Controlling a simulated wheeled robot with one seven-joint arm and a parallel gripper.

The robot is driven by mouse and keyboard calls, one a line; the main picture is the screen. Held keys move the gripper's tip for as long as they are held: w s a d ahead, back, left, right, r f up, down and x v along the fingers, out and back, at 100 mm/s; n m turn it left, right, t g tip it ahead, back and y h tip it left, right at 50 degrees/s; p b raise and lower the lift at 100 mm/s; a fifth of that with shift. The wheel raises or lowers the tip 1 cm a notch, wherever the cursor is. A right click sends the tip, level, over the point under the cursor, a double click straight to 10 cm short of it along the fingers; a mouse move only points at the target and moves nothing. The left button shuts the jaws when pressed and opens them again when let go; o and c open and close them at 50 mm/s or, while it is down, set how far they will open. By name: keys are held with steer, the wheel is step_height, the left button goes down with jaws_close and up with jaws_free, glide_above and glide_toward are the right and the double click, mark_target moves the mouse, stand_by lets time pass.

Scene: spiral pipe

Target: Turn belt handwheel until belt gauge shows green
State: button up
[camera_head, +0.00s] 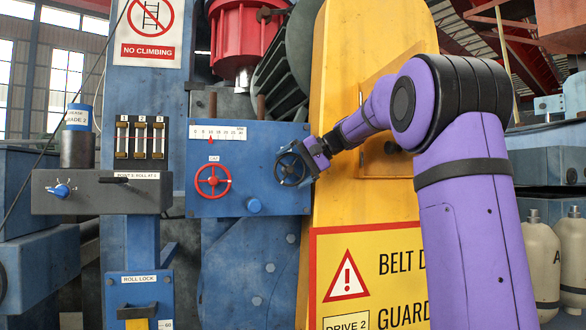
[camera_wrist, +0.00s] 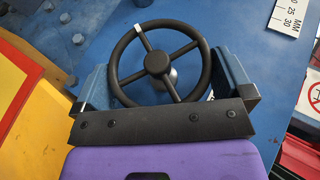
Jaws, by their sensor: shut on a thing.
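A black handwheel (camera_head: 291,164) with spokes stands at the right end of a blue panel (camera_head: 240,135); no label for it is readable. It also shows in the wrist view (camera_wrist: 158,63), with a white mark at the upper left of its rim. My gripper (camera_head: 306,160) is shut on this wheel, with a blue finger on each side of the rim in the wrist view (camera_wrist: 166,82). A belt gauge with a green zone is not seen. A millimetre scale (camera_head: 218,132) with a red pointer near 10 sits above the wheels.
A yellow belt guard (camera_head: 340,75) stands right behind my arm. A roll block (camera_head: 100,191) with a blue-handled knob is at left.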

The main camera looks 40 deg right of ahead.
stand_by(0.4)
steer(key=o, duration=0.5)
